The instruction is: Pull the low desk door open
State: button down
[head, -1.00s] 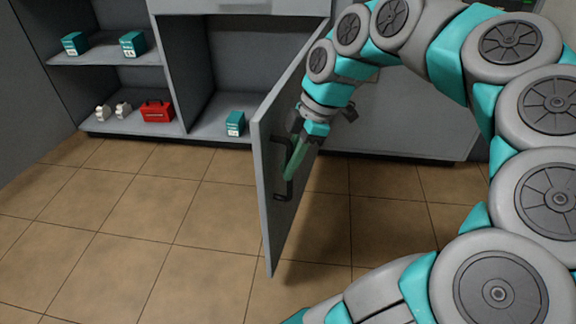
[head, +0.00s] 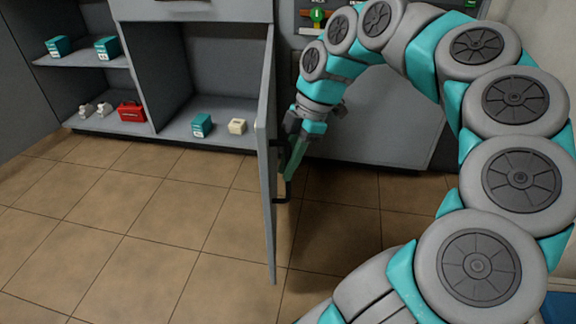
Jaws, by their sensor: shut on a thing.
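The low desk door (head: 266,190) is a grey panel, swung well out from the desk and seen nearly edge-on. Its dark handle (head: 281,199) is on the right-hand face of the panel. My gripper (head: 290,166) is at that face, with its green fingers shut on the handle; the exact contact is partly hidden. Behind the door, the compartment (head: 215,125) stands open, with a teal box (head: 202,125) and a small cream box (head: 237,126) on its floor.
Open shelves at the left hold teal boxes (head: 107,47), white items (head: 104,109) and a red case (head: 131,111). A drawer front (head: 190,9) is above the compartment. A control panel with a green knob (head: 318,15) is at the back. The tiled floor (head: 130,210) left of the door is clear.

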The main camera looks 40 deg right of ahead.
jog(key=shift+d, duration=0.1)
jog(key=c, duration=0.8)
grip_release()
jog(key=shift+c, duration=0.2)
jog(key=p+v, duration=0.1)
jog(key=v, duration=0.6)
jog(key=shift+r, duration=0.45)
jog(key=shift+d, duration=0.15)
